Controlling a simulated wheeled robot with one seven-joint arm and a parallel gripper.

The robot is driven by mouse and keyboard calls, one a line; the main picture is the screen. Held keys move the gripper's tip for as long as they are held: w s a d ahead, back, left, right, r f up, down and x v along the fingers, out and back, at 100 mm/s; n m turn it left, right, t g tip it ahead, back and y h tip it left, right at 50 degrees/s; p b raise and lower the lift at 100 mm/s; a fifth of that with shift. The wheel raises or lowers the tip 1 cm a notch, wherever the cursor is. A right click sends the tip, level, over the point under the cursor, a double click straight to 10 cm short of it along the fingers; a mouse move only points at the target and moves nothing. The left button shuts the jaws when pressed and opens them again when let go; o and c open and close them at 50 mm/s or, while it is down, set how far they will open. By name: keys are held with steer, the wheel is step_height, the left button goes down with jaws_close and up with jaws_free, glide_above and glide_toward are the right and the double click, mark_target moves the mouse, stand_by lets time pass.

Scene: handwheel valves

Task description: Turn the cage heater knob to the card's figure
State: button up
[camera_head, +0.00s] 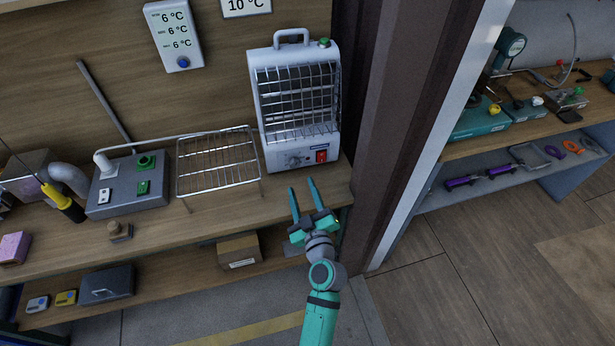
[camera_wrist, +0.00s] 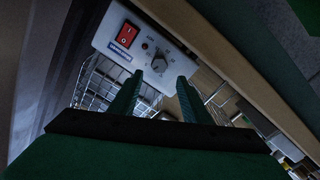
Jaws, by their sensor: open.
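The cage heater (camera_head: 295,100) is a white box with a wire grille and a top handle, standing upright on the bench. Its knob (camera_head: 294,160) is on the lower front panel, left of a red switch (camera_head: 321,156). In the wrist view the knob (camera_wrist: 159,63) shows as a grey dial with marks around it, beside the red switch (camera_wrist: 127,35). My gripper (camera_head: 300,188) is open and empty, in front of and below the panel, apart from the knob. In the wrist view its two fingers (camera_wrist: 157,92) point toward the panel. The card (camera_head: 246,4) on the wall reads 10 °C.
A wire rack (camera_head: 218,165) stands left of the heater. A grey control box (camera_head: 128,185) with green parts is further left. A dark post (camera_head: 385,110) rises right of the heater. A thermometer display (camera_head: 174,34) hangs above. A cardboard box (camera_head: 239,250) sits on the lower shelf.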

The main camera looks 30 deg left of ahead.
mark_target(295, 166)
steer(key=shift+x, duration=3.95)
steer(key=c, duration=0.9)
steer(key=shift+c, duration=0.2)
